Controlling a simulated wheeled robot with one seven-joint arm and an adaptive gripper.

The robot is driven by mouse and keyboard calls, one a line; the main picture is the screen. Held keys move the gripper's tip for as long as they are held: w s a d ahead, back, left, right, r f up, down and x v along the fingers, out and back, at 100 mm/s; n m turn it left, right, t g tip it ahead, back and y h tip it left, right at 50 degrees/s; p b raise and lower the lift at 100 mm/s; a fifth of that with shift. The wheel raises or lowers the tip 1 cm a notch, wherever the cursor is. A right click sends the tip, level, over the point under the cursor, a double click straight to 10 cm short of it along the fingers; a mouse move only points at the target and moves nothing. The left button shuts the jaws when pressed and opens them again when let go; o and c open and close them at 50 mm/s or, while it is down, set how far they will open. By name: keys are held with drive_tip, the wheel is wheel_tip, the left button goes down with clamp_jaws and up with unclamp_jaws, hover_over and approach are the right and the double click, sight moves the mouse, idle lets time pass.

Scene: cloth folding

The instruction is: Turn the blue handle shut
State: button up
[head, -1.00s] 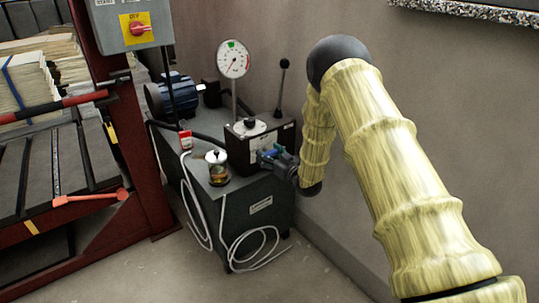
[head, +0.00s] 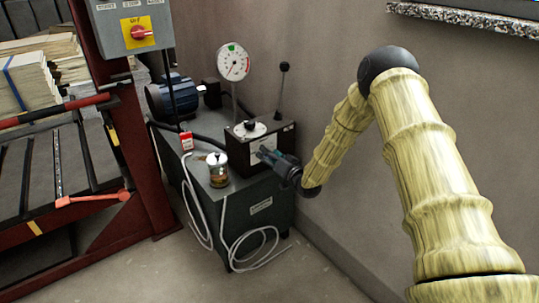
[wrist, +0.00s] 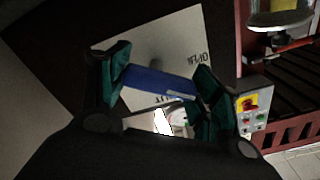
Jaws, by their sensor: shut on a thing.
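The blue handle (wrist: 158,82) lies across the middle of the wrist view, in front of a white plate (wrist: 170,45) with dark lettering. My gripper (wrist: 162,80) has its green fingers at the handle's two ends and is shut on it. In the head view my gripper (head: 268,157) is at the front of the dark valve box (head: 234,155), and it hides most of the handle there. The lettering is too turned and partly covered to read fully.
A glass jar (head: 217,170) stands left of my gripper on the grey power unit (head: 235,205). A lever (head: 281,95) and a dial gauge (head: 233,62) rise behind. The red press frame (head: 150,190) is at left; the wall is close at right.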

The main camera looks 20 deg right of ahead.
drive_tip(key=m, duration=0.5)
drive_tip(key=shift+d+m, duration=0.3)
drive_tip(key=m+b, duration=0.2)
drive_tip(key=m, duration=0.3)
drive_tip(key=shift+w+d, duration=0.1)
drive_tip(key=shift+w, duration=0.05)
drive_tip(key=o, duration=1)
